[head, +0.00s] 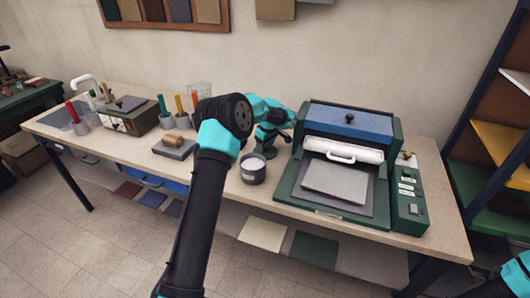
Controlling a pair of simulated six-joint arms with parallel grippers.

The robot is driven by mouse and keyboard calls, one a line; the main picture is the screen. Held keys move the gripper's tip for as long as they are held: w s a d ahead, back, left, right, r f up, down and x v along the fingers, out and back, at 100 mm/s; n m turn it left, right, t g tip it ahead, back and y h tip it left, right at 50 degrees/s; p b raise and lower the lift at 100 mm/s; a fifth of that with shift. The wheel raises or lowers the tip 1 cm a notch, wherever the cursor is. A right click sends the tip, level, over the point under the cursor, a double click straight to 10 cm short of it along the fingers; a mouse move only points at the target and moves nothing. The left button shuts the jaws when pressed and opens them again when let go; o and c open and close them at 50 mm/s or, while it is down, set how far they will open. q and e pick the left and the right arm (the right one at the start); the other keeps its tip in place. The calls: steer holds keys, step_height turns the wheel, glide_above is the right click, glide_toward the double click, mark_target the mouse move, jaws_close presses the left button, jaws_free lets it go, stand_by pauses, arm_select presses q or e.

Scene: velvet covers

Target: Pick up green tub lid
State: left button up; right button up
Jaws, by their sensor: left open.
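My left gripper (270,143) is open above the bench, just behind and to the right of an open dark tub (252,175) with pale contents. A small dark green piece (266,154) shows right below the gripper, close to its fingers. It may be the green tub lid, but it is small and partly covered, so I cannot tell for sure, nor whether the fingers touch it. My right gripper is not in view; only part of my right arm shows at the bottom right corner.
A green and blue press (350,122) with a grey plate stands to the right of the gripper. A wooden-handled block (174,146), cups of coloured tools (180,108) and a metal-topped box (129,116) are at left. The bench front (240,199) is mostly clear.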

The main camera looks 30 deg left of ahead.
arm_select(q)
steer(key=shift+f, duration=0.65)
steer(key=shift+c, duration=0.5)
steer(key=c, duration=0.9)
